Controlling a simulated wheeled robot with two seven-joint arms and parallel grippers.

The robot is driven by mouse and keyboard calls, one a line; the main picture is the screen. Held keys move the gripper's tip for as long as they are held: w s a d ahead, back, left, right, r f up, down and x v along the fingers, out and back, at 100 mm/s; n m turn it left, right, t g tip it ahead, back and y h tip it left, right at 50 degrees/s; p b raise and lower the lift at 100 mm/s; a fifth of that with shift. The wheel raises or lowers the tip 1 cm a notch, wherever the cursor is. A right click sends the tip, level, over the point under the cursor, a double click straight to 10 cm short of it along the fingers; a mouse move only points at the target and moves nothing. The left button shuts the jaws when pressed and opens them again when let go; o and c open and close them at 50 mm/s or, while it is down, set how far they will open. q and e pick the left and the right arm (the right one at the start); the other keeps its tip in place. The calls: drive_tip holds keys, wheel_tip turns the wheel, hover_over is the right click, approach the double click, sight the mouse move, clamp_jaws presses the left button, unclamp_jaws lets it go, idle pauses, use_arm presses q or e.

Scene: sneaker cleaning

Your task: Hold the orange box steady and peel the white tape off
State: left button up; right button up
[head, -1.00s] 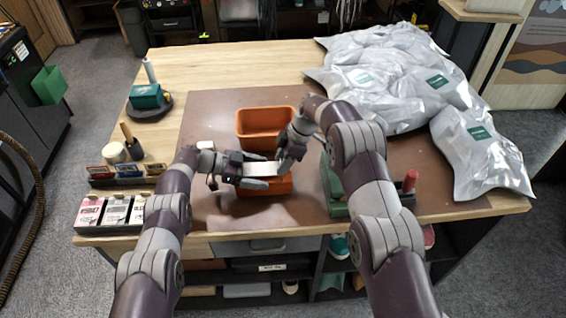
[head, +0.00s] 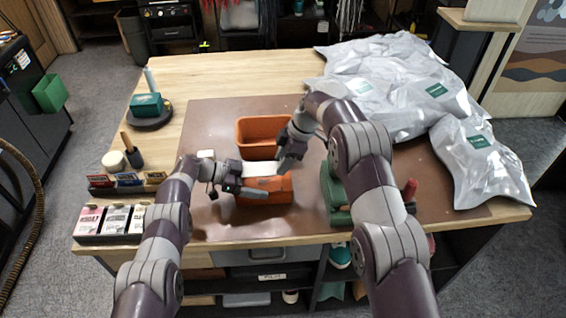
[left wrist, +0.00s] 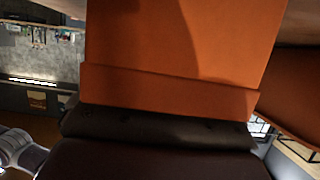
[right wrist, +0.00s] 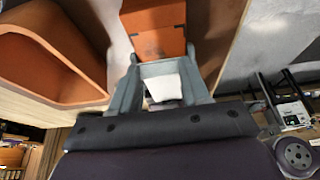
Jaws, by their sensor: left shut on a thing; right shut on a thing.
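The orange box (head: 270,191) is near the front middle of the brown mat. My left gripper (head: 246,190) is shut on it from the left. In the left wrist view the box's orange side (left wrist: 180,45) fills the middle, and the fingertips are hidden. The white tape (head: 262,169) shows as a pale strip along the box's far upper edge. My right gripper (head: 283,166) is shut on the tape at the box's right end. In the right wrist view a white piece of tape (right wrist: 165,86) lies between the fingers, with the orange box (right wrist: 153,28) beyond. I cannot tell how much tape still sticks.
An open orange bin (head: 262,150) stands just behind the box. A green tool (head: 336,195) lies under my right arm. Small cartons (head: 112,219) and a brush holder are at the left. Silver bags (head: 484,165) fill the right back.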

drive_tip(key=shift+r, duration=0.95)
use_arm(q)
drive_tip(key=o, duration=0.8)
drive_tip(key=shift+o, duration=0.2)
use_arm(e)
wheel_tip(320, 180, up, 4)
use_arm(q)
drive_tip(key=shift+a, duration=0.1)
drive_tip(key=v, duration=1.1)
drive_tip(key=shift+a+r, duration=0.15)
drive_tip(key=shift+a, duration=0.25)
drive_tip(key=shift+a, duration=0.1)
